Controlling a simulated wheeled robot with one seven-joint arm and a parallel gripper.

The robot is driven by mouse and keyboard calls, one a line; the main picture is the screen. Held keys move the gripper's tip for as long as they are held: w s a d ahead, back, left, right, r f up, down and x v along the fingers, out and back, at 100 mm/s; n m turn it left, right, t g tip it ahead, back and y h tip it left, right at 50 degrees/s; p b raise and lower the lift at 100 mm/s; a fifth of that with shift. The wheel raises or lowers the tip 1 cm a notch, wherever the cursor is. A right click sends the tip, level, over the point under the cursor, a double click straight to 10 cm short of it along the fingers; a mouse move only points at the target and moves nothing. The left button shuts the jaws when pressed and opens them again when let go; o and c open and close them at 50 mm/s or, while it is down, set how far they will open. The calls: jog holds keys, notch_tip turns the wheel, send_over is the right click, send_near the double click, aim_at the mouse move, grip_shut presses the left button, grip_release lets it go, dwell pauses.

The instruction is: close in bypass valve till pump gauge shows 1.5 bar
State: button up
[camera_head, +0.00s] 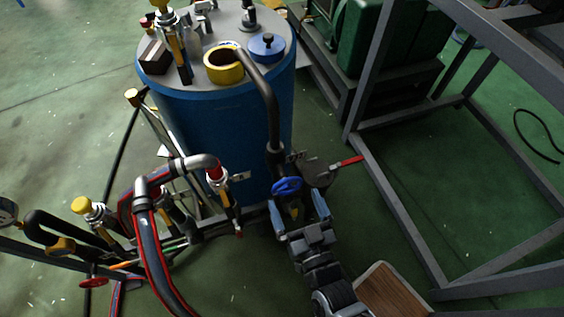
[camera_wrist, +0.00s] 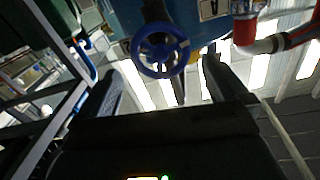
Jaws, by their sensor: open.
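A blue handwheel (camera_head: 287,186) sits low at the front of the blue drum, beside a black pipe. In the wrist view the same wheel (camera_wrist: 160,50) faces the camera with its spokes visible. My gripper (camera_head: 299,210) is open, with its two fingers on either side of the wheel's line. In the wrist view my gripper (camera_wrist: 165,80) shows one finger to the left and one to the right of the wheel, apart from its rim. A round gauge (camera_head: 7,211) is partly cut off at the left edge. Its reading is too small to tell.
The blue drum (camera_head: 215,130) stands behind the wheel. A red-handled lever (camera_head: 346,162) is close on its right. Red-striped hoses (camera_head: 150,240) and a red handwheel (camera_head: 93,282) lie left. A grey frame (camera_head: 400,215) stands right, with a wooden-topped stool (camera_head: 392,292) near my arm.

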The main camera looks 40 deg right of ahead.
aim_at(288, 188)
jog(key=shift+w+r+n, duration=0.1)
jog(key=shift+w+n, duration=0.05)
jog(key=shift+n, duration=0.75)
jog(key=shift+w+d, duration=0.1)
jog(key=shift+w, duration=0.3)
jog(key=p+x, duration=0.1)
jog(key=x, duration=0.5)
jog(key=shift+w+d, duration=0.1)
jog(key=shift+w, duration=0.25)
